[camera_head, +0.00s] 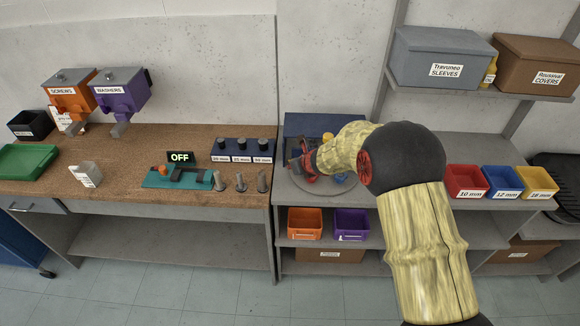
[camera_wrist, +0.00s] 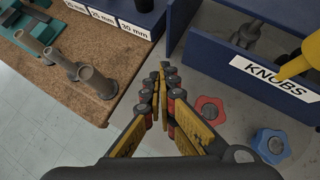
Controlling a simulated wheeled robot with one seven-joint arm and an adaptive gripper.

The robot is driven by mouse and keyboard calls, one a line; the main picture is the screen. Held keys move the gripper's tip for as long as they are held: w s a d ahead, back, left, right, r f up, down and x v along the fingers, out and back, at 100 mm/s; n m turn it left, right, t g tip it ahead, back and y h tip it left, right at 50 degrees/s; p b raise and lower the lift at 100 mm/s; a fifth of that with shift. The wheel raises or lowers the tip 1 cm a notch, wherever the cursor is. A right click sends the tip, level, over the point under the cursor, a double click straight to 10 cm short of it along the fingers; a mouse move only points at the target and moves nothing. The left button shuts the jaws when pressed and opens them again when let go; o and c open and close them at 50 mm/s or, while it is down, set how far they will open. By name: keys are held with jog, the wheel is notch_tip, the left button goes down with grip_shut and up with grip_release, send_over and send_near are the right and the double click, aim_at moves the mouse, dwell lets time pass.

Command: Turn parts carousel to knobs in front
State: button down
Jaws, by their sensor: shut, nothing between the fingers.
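The parts carousel (camera_head: 318,194) appears as a round grey plate on the grey bench in the head view, partly hidden by my arm. In the wrist view, a dark blue bin labelled KNOBS (camera_wrist: 234,62) stands at the upper right, with grey parts inside. A red knob (camera_wrist: 210,109) and a blue knob (camera_wrist: 271,146) lie on the grey surface in front of it. A yellow part (camera_wrist: 304,58) partly covers the label. My gripper (camera_wrist: 164,70) is shut and empty, left of the bin and red knob. Whether it touches the carousel is unclear.
The brown workbench (camera_head: 120,200) adjoins on the left, with metal posts (camera_head: 240,182) near its right end and size-labelled blocks (camera_head: 243,148) behind. Orange (camera_head: 304,223) and purple (camera_head: 351,223) bins sit below the carousel. Red, blue and yellow bins stand right.

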jog(key=s+r, duration=0.5)
jog(key=shift+s+r+p, duration=0.25)
jog(key=shift+s+p, duration=0.1)
jog(key=shift+p, duration=0.1)
